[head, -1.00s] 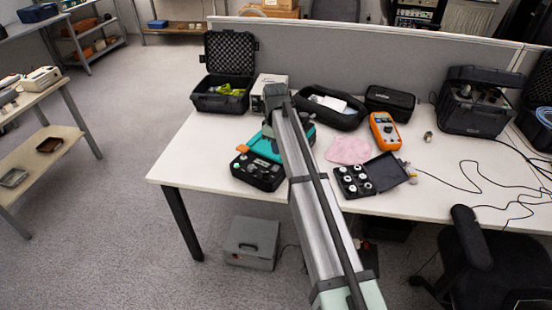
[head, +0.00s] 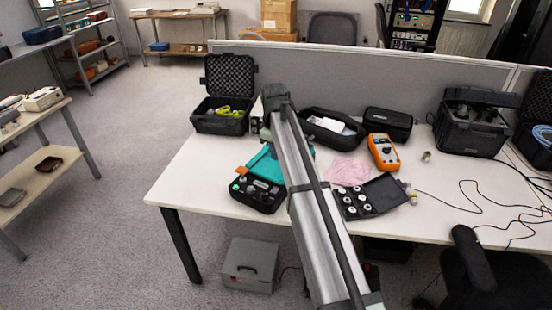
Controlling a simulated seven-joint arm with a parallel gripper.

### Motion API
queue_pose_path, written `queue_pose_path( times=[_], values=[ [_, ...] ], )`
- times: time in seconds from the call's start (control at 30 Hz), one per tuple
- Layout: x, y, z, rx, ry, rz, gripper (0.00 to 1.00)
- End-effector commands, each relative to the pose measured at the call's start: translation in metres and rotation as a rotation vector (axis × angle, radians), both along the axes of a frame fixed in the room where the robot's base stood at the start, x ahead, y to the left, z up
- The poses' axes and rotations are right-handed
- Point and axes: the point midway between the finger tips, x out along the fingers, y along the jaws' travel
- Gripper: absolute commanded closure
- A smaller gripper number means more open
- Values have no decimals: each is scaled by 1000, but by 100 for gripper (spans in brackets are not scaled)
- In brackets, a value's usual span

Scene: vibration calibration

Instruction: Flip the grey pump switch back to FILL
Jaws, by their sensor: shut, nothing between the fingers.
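A black case with a teal panel (head: 266,163) lies open on the white table, left of my arm. Its front part (head: 257,193) carries several small knobs or controls, too small to tell apart. I cannot make out a grey pump switch or the word FILL. My arm crosses the middle of the view and covers the right side of this case. The far end of my arm is above and behind the teal panel.
On the table (head: 190,180) are an open foam-lined case (head: 220,122), an orange meter (head: 383,152), a pink cloth (head: 347,168), a black box of white fittings (head: 355,202) and a large black case (head: 470,130). A grey partition (head: 400,80) stands behind. Cables lie at right.

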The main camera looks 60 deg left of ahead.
Motion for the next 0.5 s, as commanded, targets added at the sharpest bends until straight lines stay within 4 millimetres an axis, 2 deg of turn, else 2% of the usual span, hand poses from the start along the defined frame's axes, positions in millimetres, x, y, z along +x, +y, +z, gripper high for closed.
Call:
queue_pose_path(
  times=[0.17,0.5],
  values=[
    [-17,-7,1,16,-53,4,100],
    [-17,-5,0,17,-59,2,100]
  ],
)
